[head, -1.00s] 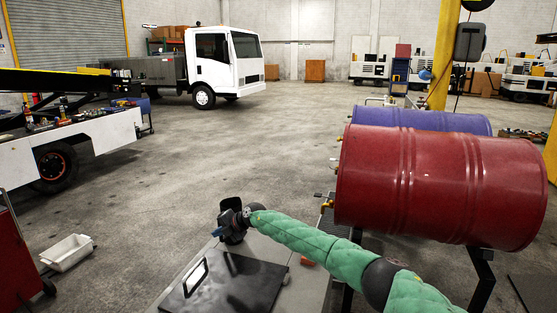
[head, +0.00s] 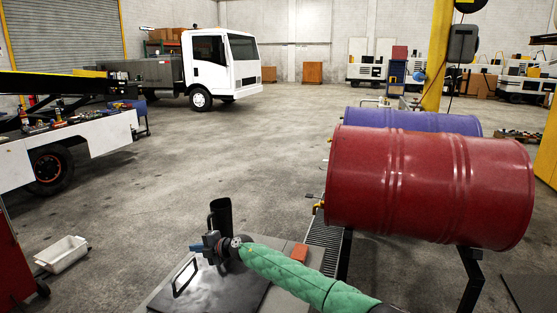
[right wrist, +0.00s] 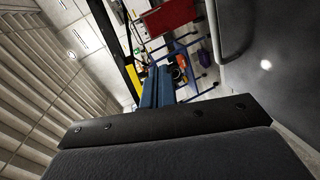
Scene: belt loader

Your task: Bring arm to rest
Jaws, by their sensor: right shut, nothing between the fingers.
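My right arm, in a green padded sleeve, reaches in from the lower right of the head view. I cannot tell whether the gripper touches the cylinder. My left gripper is in neither view.
A black panel with a handle (head: 225,296) lies on the table below the gripper. An orange block (head: 299,252) sits at the table's right. A red drum (head: 425,185) and a blue drum (head: 415,121) lie on a rack at right.

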